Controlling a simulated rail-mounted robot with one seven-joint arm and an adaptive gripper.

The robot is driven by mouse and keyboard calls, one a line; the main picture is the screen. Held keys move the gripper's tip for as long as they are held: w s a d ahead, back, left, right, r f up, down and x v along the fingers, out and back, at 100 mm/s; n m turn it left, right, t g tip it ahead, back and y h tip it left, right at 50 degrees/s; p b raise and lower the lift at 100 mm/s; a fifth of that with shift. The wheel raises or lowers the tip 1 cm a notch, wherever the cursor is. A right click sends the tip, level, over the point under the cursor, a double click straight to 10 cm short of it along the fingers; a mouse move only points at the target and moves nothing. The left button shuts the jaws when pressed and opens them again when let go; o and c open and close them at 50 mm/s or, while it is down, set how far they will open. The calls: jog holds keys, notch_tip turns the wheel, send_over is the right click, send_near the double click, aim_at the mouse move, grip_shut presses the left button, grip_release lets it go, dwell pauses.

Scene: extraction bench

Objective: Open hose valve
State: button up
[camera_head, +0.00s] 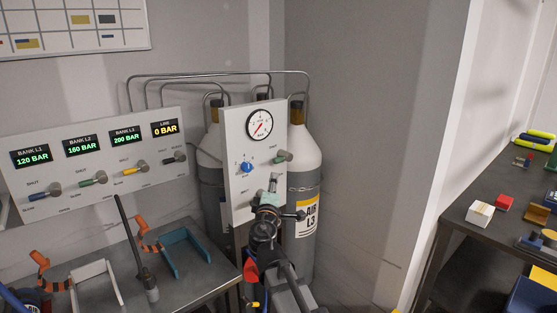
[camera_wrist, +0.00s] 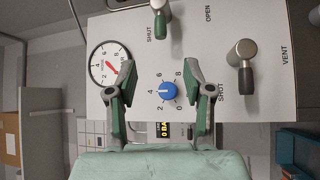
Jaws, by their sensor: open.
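A white panel (camera_head: 236,195) carries two lever valves. The green-handled valve (camera_head: 284,156) is on its right side; in the wrist view it (camera_wrist: 160,28) is at the top, near SHUT and OPEN marks. A black-handled valve (camera_wrist: 246,78) is at the right, near SHUT and VENT marks; my arm seems to hide it in the head view. No hose label is readable. My gripper (camera_head: 270,190) is in front of the panel. Its fingers (camera_wrist: 155,72) are spread and empty, with the blue knob (camera_wrist: 168,92) appearing between them; contact cannot be told.
A round gauge (camera_head: 260,123) is at the panel's top. Gas cylinders (camera_head: 303,150) stand behind. A bank panel (camera_head: 90,165) with several levers is at left; its LINE display (camera_head: 165,129) reads 0 BAR. A bench with brackets (camera_head: 185,250) is below; a cluttered table (camera_head: 470,190) is right.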

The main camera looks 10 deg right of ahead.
aim_at(278, 162)
jog(key=p+x, duration=0.4)
jog(key=x, duration=1)
jog(key=shift+w+r, duration=0.1)
jog(key=shift+w+d+p, duration=0.2)
jog(key=shift+w+p, duration=0.2)
jog(key=shift+w, duration=0.2)
grip_shut()
